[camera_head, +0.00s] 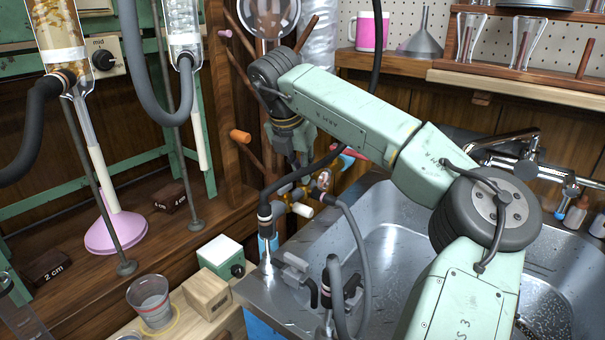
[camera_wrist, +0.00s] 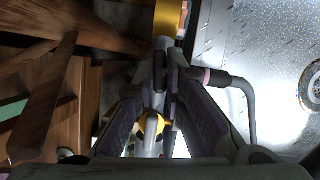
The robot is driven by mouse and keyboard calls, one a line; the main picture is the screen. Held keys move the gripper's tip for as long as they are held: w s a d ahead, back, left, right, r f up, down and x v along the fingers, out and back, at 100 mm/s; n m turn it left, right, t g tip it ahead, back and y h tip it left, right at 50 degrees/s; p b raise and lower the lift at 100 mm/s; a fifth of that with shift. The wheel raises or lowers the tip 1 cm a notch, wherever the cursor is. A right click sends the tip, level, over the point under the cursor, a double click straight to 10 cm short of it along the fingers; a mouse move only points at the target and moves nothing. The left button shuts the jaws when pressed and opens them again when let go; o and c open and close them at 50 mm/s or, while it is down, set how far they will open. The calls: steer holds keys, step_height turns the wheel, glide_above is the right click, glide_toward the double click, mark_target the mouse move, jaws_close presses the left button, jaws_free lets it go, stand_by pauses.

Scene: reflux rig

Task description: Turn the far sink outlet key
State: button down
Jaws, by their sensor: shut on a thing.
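My gripper (camera_head: 299,165) points down at the brass outlet fittings (camera_head: 283,206) by the sink's left rim, partly hidden behind a dark hose. A yellow brass fitting (camera_wrist: 169,17) shows just beyond the fingertips, and another brass part shows between the fingers. The key is mostly hidden by the fingers, and its turn angle cannot be told.
The metal sink (camera_head: 395,235) lies to the right. Dark hoses (camera_head: 358,240) loop beside the fittings. A wooden post frame (camera_head: 238,110) stands close on the left. A glass beaker (camera_head: 152,302), a wooden block (camera_head: 207,294) and a white-topped box (camera_head: 220,252) stand in front.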

steer(key=shift+m+g+h, duration=0.3)
steer(key=shift+m+h, duration=0.1)
steer(key=shift+m, duration=0.7)
steer(key=c, duration=1.7)
jaws_free()
steer(key=shift+o, duration=0.2)
